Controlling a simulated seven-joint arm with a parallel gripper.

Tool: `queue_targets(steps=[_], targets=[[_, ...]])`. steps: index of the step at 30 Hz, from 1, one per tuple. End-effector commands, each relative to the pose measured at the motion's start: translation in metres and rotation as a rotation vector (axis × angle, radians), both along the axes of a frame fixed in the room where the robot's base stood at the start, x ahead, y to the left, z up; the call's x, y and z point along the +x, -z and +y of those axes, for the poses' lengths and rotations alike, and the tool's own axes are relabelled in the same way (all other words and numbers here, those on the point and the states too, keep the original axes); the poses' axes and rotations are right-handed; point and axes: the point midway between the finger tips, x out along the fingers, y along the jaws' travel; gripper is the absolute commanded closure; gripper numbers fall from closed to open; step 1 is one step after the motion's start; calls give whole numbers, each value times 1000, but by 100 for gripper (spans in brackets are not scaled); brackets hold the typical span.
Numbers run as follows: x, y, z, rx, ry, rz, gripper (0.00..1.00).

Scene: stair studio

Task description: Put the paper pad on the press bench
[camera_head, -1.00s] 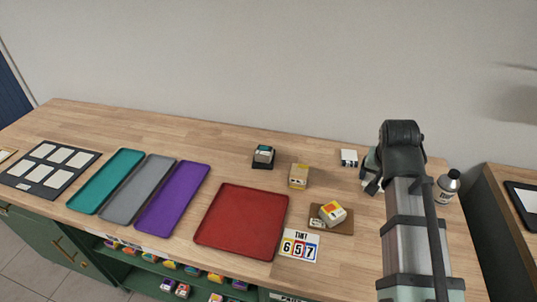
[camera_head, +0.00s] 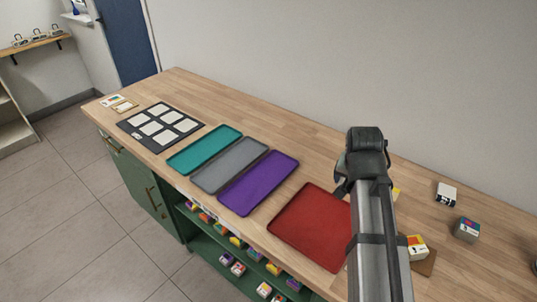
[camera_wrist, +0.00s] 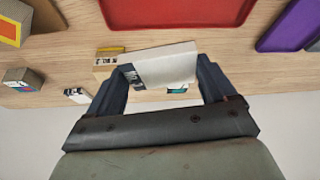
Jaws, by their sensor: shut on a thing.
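My gripper (camera_wrist: 160,80) is shut on a white block with dark print in the wrist view. It looks like the paper pad (camera_wrist: 172,62), held between both fingers above the wooden counter. In the head view my gripper (camera_head: 343,184) is over the counter behind the red tray, and my arm hides the pad there. I cannot identify a press bench for certain in the views of now.
Red (camera_head: 312,228), purple (camera_head: 258,182), grey (camera_head: 230,164) and teal (camera_head: 204,149) trays line the counter (camera_head: 290,130). A dark board with white cards (camera_head: 160,126) lies left. Small blocks (camera_head: 446,194) stand right. Bare wood runs behind the trays.

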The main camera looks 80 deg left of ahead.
Motion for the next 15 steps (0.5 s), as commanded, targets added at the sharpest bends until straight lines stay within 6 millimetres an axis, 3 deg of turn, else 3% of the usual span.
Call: queue_targets(steps=[4,9,15], targets=[[-22,3,30,-1,-18,-1,51],[-9,1,61,0,42,-2,51],[-3,-4,73,-1,139,-1,51]])
